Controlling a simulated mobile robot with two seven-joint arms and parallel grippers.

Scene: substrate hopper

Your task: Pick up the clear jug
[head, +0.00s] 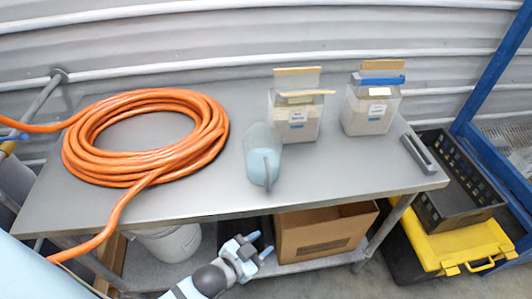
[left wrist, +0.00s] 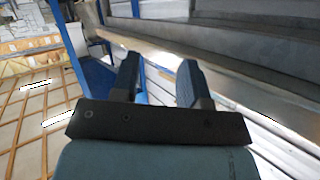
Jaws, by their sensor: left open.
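The clear jug (head: 262,155) stands on the grey metal table, near the middle of its front half. It is see-through with a pale blue tint, and its handle faces the front edge. My left gripper (head: 262,246) is in front of the table, below and apart from the jug. Its two fingers are spread with nothing between them. In the left wrist view the open fingers (left wrist: 158,85) also show, with no jug in sight. My right gripper is in neither view.
A coiled orange hose (head: 150,140) covers the table's left part. Two clear containers with labels, one (head: 297,115) and another (head: 369,108), stand behind and right of the jug. A dark grey bar (head: 418,153) lies at the right edge. A cardboard box (head: 320,236) sits on the lower shelf.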

